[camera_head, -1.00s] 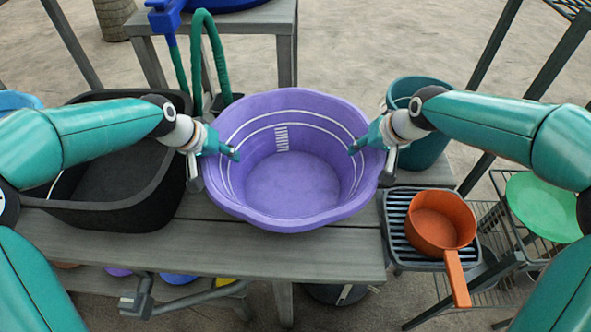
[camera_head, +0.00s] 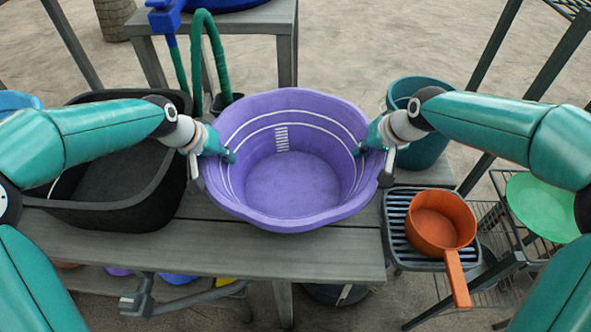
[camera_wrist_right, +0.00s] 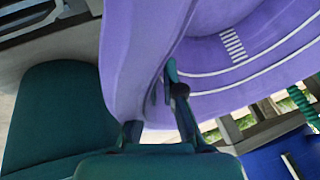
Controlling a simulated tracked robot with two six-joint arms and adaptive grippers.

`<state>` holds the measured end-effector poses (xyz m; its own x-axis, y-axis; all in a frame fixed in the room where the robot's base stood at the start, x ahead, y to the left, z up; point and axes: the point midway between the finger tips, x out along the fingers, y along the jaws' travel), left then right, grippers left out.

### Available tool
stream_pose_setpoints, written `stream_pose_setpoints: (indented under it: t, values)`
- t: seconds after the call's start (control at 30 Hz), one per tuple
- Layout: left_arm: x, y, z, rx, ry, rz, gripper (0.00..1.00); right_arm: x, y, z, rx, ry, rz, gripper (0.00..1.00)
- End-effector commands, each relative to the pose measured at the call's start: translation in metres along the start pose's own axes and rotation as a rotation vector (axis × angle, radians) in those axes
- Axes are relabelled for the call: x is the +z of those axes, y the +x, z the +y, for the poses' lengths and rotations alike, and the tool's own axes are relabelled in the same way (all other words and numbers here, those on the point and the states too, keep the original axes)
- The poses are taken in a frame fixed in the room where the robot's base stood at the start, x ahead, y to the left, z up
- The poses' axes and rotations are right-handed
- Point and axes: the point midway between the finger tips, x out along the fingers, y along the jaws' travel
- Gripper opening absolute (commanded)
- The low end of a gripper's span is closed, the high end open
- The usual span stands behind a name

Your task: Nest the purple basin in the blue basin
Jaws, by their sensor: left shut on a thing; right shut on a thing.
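The purple basin (camera_head: 292,185) sits upright at the middle of the front wooden table, with white lines on its inner wall. My left gripper (camera_head: 213,166) is shut on its left rim, one finger inside and one outside. My right gripper (camera_head: 373,163) is shut on its right rim in the same way. The right wrist view shows the purple wall (camera_wrist_right: 130,60) between the fingers of my right gripper (camera_wrist_right: 163,85). A blue rounded thing (camera_head: 228,4), probably the blue basin, is on the back table, mostly cut off by the top edge.
A black tub (camera_head: 105,215) stands left of the basin. A teal bucket (camera_head: 425,155) is behind right. An orange pan (camera_head: 435,220) rests on a slatted tray (camera_head: 398,248) at right, beside a green plate (camera_head: 545,205). A green hose (camera_head: 215,55) and blue-headed tool (camera_head: 165,20) rise behind.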

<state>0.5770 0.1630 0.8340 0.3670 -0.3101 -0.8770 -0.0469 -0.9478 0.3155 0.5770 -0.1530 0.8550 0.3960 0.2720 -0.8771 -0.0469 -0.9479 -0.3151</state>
Motion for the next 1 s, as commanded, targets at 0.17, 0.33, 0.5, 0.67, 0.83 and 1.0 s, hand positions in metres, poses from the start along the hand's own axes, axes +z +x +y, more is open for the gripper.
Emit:
stream_pose_setpoints:
  t: [0.17, 0.33, 0.5, 0.67, 0.83, 1.0]
  values:
    - [-0.002, -0.004, 0.000, -0.002, 0.000, 0.002, 0.00, -0.002, -0.004, 0.000, 0.001, 0.001, 0.002, 0.00]
    - [-0.007, -0.015, 0.004, -0.002, 0.000, 0.003, 0.00, -0.007, -0.015, -0.003, 0.002, 0.001, 0.003, 0.00]
    - [-0.013, -0.030, 0.009, -0.002, 0.000, 0.003, 0.00, -0.013, -0.031, -0.009, 0.002, 0.001, 0.003, 0.00]
    - [-0.018, -0.042, 0.014, -0.002, 0.000, 0.003, 0.00, -0.018, -0.042, -0.013, 0.003, 0.002, 0.003, 0.00]
    - [-0.020, -0.045, 0.015, -0.002, 0.001, 0.003, 0.00, -0.019, -0.046, -0.013, 0.003, 0.002, 0.003, 0.00]
    - [-0.019, -0.044, 0.015, -0.002, 0.001, 0.003, 0.00, -0.019, -0.045, -0.013, 0.003, 0.002, 0.003, 0.00]
